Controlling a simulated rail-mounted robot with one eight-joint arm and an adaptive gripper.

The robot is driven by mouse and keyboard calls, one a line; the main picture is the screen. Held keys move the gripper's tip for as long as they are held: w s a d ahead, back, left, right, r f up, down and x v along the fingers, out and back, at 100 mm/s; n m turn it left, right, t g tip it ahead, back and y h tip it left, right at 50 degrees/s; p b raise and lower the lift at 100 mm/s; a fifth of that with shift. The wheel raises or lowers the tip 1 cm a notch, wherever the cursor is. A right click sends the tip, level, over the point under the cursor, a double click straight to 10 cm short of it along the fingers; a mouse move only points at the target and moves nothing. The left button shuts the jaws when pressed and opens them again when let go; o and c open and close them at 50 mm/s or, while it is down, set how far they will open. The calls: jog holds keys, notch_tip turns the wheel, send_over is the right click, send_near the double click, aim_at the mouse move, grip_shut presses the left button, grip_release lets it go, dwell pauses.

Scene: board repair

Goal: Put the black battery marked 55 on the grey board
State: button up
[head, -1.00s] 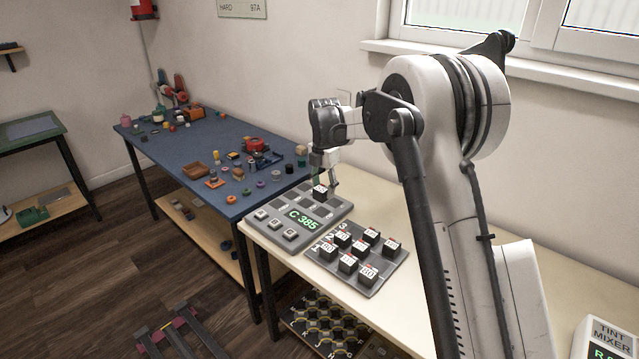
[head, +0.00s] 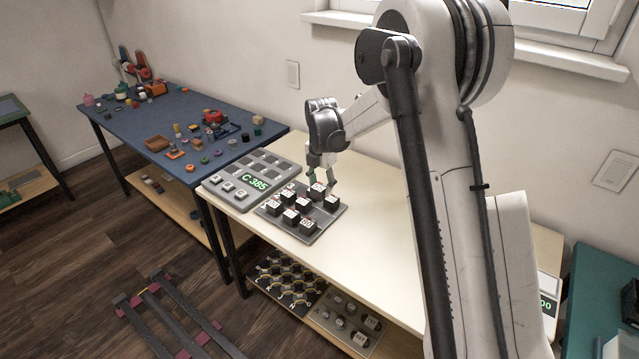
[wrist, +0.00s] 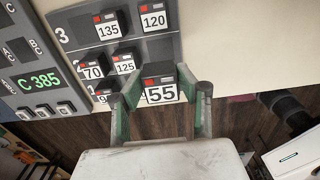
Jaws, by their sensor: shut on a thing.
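The black battery marked 55 (wrist: 160,91) has a white label and a small red mark on top. My gripper (head: 322,183) is shut on it, with a green-lined finger on each side in the wrist view (wrist: 160,100). In the head view the held battery (head: 317,190) is over or at the back edge of the grey tray (head: 268,213) of black batteries. I cannot tell whether it touches the tray. The grey board with the C 385 display (head: 213,184) lies left of the tray, its visible square places empty.
Other batteries stand in the tray, among them 135 (wrist: 108,29), 120 (wrist: 153,19) and 125 (wrist: 125,64), close beside the held one. The cream table (head: 370,225) is clear right of the tray. A blue table (head: 120,130) with small parts stands at the left.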

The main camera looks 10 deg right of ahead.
aim_at(321, 186)
jog(key=shift+f+b, duration=1.65)
jog(key=shift+f, duration=2.4)
jog(key=shift+f+b, duration=0.4)
jog(key=shift+f, duration=0.1)
jog(key=o, duration=1.3)
notch_tip(321, 186, up, 12)
jog(key=shift+r, duration=0.1)
